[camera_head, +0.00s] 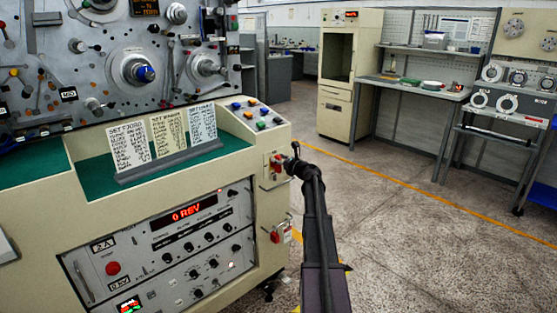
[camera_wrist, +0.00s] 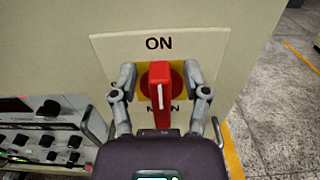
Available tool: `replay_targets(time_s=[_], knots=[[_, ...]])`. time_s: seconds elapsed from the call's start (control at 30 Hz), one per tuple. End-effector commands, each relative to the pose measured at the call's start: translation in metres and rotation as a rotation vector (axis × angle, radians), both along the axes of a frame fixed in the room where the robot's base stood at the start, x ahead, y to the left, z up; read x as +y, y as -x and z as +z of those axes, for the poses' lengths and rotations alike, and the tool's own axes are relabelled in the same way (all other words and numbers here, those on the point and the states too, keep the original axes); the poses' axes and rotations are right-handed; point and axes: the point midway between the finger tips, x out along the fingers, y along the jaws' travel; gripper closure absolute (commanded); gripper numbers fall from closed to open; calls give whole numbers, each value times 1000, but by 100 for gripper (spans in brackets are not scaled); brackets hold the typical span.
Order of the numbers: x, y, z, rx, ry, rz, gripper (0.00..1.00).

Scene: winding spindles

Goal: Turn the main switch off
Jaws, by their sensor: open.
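The main switch (camera_wrist: 161,68) is a red handle on a red disc with a yellow plate. In the wrist view the handle stands upright, its white line pointing at the word ON above. Lettering below the handle is partly hidden by it. My gripper (camera_wrist: 160,76) is open, with one finger on each side of the handle and a visible gap on both sides. In the head view my gripper (camera_head: 292,163) is at the right end face of the console, beside a small red switch (camera_head: 275,163).
The cream console (camera_head: 262,205) carries a lit panel reading 0 REV (camera_head: 187,214) and a row of coloured buttons (camera_head: 252,115). A second red fitting (camera_head: 276,236) sits lower on the end face. Open floor (camera_head: 400,220) lies to the right, before a workbench (camera_head: 425,88).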

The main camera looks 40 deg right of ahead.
Motion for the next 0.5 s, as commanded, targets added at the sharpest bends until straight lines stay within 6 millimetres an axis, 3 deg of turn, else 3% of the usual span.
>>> replay_targets(time_s=[0.07, 0.23, 0.27, 0.5], knots=[[0, 0, 0, 0, 0, 0, 46], [0, 0, 0, 0, 0, 0, 96], [0, 0, 0, 0, 0, 0, 100], [0, 0, 0, 0, 2, 0, 100]])
